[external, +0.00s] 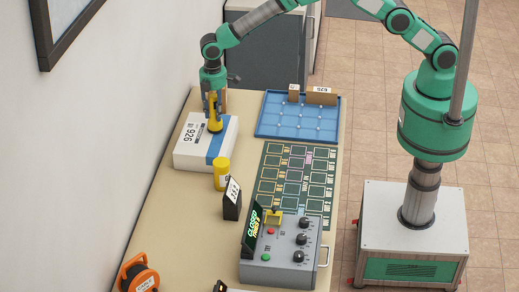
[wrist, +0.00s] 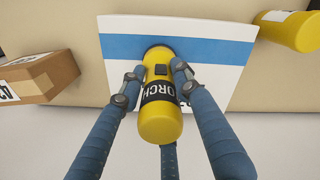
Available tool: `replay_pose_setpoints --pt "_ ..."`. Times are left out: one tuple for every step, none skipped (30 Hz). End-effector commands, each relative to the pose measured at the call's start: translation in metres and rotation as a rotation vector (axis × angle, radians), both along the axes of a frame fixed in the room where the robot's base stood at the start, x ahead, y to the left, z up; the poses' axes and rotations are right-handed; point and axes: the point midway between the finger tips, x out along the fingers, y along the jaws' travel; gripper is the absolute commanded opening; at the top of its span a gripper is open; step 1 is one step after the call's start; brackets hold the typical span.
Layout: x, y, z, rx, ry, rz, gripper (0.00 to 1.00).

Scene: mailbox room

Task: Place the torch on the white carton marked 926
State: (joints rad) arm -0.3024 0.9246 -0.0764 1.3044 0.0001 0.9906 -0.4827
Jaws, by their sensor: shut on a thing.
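The white carton (external: 193,149) marked 926, with a blue stripe, lies on the table at the left. It also shows in the wrist view (wrist: 212,75), below the gripper. The torch (external: 215,124) is a yellow cylinder with a black band. My gripper (external: 212,105) is shut on it and holds it over the carton. In the wrist view the torch (wrist: 160,122) sits between the blue fingers (wrist: 156,84), its label reading TORCH. Its dark far end is over the blue stripe; I cannot tell whether it touches the carton.
A second yellow cylinder (external: 221,174) stands close in front of the carton. Beyond it are a dark card block (external: 232,199) and a grey control box (external: 280,255). A blue tray (external: 298,117) lies to the right. A brown box (wrist: 40,76) shows at left in the wrist view.

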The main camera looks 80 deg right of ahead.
Motion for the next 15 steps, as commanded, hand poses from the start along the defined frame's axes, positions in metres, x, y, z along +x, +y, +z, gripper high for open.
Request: replay_pose_setpoints --pt "0.0006 0.0001 0.0012 0.001 -0.002 0.000 0.00" --pt "0.0006 0.0001 0.0013 0.001 -0.002 0.000 0.00" --pt "0.0006 0.0001 0.0012 0.000 -0.001 0.000 0.00" --pt "0.0006 0.0001 0.0012 0.001 -0.002 0.000 0.00" --pt "0.0005 0.0002 0.0012 0.000 -0.001 0.000 0.00" --pt "0.0005 0.0002 0.0011 0.000 -0.001 0.000 0.00" --pt "0.0004 0.0001 0.0009 0.000 -0.001 0.000 0.00" --pt "0.0004 0.0001 0.0005 0.000 -0.001 0.000 0.00" --pt "0.0004 0.0001 -0.0003 0.000 -0.001 0.000 0.00" --pt "0.0004 0.0001 -0.0011 0.001 -0.001 0.000 0.00" --pt "0.0001 0.0000 -0.0019 0.000 0.000 0.000 0.34" --pt "0.0002 0.0001 -0.0016 0.000 0.000 0.000 0.41" --pt "0.0002 0.0001 -0.0016 0.000 0.000 0.000 0.47" --pt "0.0001 0.0000 -0.0016 0.000 0.000 0.000 0.51" --pt "0.0001 0.0000 -0.0016 0.000 0.000 0.000 0.51"
